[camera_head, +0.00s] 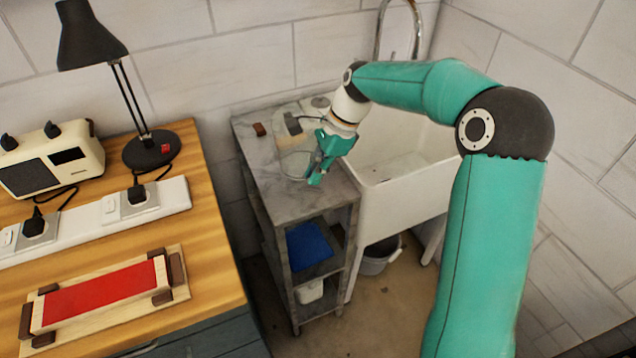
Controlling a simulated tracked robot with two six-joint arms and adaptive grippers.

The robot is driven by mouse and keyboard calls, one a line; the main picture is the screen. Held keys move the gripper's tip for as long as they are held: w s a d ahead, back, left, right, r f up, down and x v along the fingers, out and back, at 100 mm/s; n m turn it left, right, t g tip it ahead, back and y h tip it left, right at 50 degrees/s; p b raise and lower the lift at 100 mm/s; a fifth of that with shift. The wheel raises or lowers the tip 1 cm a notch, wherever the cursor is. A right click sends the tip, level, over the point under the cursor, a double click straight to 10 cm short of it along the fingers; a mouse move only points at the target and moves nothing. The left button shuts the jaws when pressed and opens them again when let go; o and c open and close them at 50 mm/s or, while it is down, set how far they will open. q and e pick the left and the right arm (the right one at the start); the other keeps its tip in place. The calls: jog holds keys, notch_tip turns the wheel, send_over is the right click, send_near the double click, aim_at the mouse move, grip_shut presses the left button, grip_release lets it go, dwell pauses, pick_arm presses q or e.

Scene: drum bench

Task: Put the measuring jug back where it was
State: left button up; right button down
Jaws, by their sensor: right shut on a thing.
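My right gripper (316,178) reaches down over the grey marble-topped stand (292,203). It is shut on the measuring jug (295,164), a clear, faint shape just left of the fingers. The jug is at the stand top, near its front part; I cannot tell whether its base touches the surface. My right arm and gripper cover part of it. My left gripper is not in view.
A small brown block (259,129) and a dark grey item (292,123) lie on the stand's back part. A white sink (400,180) adjoins it on the right.

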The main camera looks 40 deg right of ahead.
jog(key=shift+f, duration=2)
jog(key=c, duration=1.2)
grip_release()
jog(key=shift+s+f, duration=0.1)
jog(key=shift+c, duration=0.2)
jog(key=v, duration=1.2)
